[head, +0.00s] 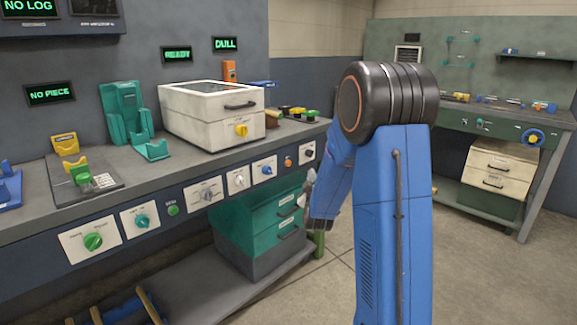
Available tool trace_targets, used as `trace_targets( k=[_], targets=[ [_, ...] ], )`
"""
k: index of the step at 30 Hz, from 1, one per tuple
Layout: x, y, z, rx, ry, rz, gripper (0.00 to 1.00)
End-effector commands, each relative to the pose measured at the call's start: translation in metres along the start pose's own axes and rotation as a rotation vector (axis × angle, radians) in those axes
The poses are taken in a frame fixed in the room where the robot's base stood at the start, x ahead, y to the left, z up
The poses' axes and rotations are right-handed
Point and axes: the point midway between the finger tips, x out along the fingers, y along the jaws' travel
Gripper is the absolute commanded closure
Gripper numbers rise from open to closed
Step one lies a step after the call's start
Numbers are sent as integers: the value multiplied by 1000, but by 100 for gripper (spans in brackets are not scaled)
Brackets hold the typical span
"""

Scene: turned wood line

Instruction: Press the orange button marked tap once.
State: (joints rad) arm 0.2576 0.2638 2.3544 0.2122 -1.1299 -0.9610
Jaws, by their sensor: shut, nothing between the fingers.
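A small round orange button (288,162) sits on the front panel of the left workbench, between a blue knob and a black knob. Its label is too small to read. My blue arm stands right of the panel. Its lower end with my gripper (308,194) is partly hidden behind the arm links, below and slightly right of the orange button and apart from it. The fingers show small and grey, shut and empty.
The panel (60,242) also holds green, teal, white, blue and black knobs and a green button (173,210). A white lidded box (190,130) stands on the bench. Green drawers (262,232) stand beneath. A second bench (465,128) is at right. Floor between is clear.

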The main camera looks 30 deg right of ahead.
Motion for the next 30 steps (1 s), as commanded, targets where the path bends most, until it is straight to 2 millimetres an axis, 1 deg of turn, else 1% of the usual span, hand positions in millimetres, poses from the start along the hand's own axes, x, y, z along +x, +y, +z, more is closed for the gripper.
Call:
trace_targets(
  k=[5, 8, 24, 30],
  targets=[
    [2, -2, -1, 0, 0, -1, 100],
    [6, -5, -5, 1, 1, -2, 100],
    [49, -36, -36, 1, 0, -2, 100],
    [58, -43, -43, 1, 1, -2, 100]
  ],
)
